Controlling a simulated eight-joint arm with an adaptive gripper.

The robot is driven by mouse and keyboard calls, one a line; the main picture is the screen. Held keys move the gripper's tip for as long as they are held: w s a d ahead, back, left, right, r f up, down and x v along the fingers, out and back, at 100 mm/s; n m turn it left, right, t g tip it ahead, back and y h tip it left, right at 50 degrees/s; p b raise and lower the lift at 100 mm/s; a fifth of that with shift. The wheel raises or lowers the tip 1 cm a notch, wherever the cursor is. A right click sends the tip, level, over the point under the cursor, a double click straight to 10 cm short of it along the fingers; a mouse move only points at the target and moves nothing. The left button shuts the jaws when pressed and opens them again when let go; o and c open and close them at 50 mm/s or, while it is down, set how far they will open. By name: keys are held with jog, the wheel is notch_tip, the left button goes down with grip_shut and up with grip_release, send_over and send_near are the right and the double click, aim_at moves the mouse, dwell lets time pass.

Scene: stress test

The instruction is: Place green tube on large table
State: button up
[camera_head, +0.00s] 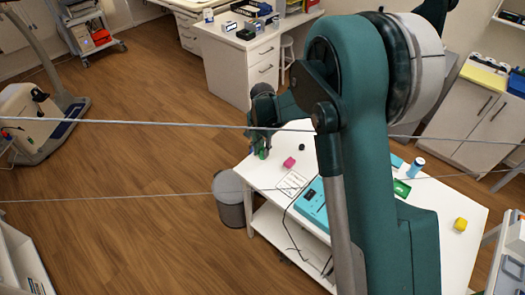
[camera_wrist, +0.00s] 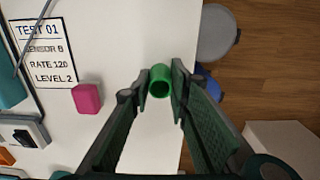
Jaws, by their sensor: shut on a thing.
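The green tube (camera_wrist: 160,82) is between the fingertips of my gripper (camera_wrist: 160,80) in the wrist view, which are shut on it. Its round open end faces the camera. In the head view my gripper (camera_head: 258,149) and the tube (camera_head: 263,154) are small, at the far left corner of the white table (camera_head: 268,173). In the wrist view the tube appears over the white tabletop (camera_wrist: 118,40), close to its right edge. I cannot tell whether it touches the surface.
A pink block (camera_wrist: 87,98) and a printed sheet (camera_wrist: 45,50) lie left of the tube. A blue device (camera_head: 312,206), green tray (camera_head: 402,188), blue-and-white container (camera_head: 416,167) and yellow block (camera_head: 460,224) are further along the table. A grey bin (camera_head: 231,205) stands beside it.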

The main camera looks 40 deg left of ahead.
jog(key=shift+f, duration=0.15)
jog(key=o, duration=0.8)
jog(key=shift+c, duration=0.2)
notch_tip(320, 180, up, 12)
jog(key=shift+r+p, duration=0.2)
jog(key=shift+p, duration=0.2)
dwell(0.4)
jog(key=shift+d, duration=0.1)
dwell(0.3)
